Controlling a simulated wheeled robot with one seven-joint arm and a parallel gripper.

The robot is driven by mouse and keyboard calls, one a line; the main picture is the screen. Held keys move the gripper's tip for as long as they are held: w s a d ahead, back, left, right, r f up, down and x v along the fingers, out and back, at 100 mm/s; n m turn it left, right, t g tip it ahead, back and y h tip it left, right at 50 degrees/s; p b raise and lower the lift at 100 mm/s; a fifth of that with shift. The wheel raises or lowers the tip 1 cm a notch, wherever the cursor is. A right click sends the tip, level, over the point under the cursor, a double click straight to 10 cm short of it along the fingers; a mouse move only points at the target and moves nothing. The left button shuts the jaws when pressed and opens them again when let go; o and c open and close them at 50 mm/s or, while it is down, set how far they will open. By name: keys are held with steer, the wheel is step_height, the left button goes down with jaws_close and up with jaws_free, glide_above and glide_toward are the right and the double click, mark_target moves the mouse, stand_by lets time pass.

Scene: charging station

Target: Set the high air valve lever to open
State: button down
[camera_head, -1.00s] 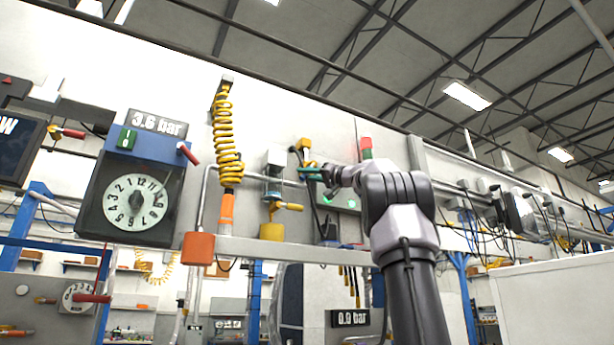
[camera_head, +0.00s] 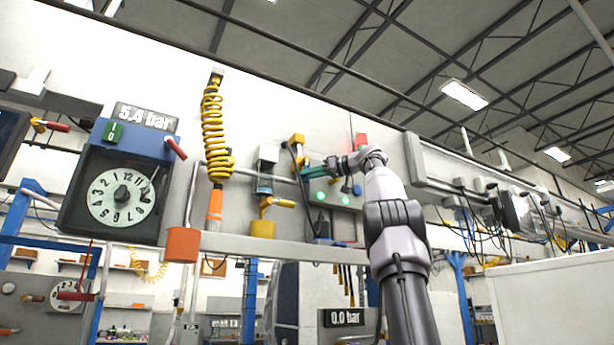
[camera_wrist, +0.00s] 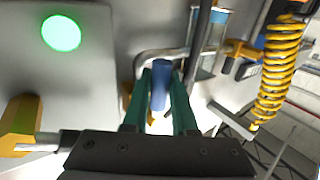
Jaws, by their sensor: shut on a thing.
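In the wrist view, a blue cylindrical handle (camera_wrist: 160,88) lies between the two green fingers of my gripper (camera_wrist: 161,72). I take it for the high air valve lever's grip. The gripper is shut on it. In the head view, my gripper (camera_head: 304,173) reaches in from the right at the wall, just below a yellow fitting (camera_head: 297,140). The handle is too small or hidden there, and the lever's pivot and exact angle are not clear.
A yellow coiled hose (camera_head: 214,130) hangs to the left. A filter unit with a yellow-handled valve (camera_head: 275,203) is below left. A panel with green lights (camera_head: 345,200) is below right. A large dial gauge (camera_head: 122,198) under a 5.4 bar display (camera_head: 145,117) is far left.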

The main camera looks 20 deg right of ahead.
stand_by(0.4)
steer(key=c, duration=0.7)
jaws_free()
steer(key=shift+d, duration=0.1)
steer(key=v, duration=1)
steer(key=shift+s+d, duration=0.2)
steer(key=shift+s, duration=0.15)
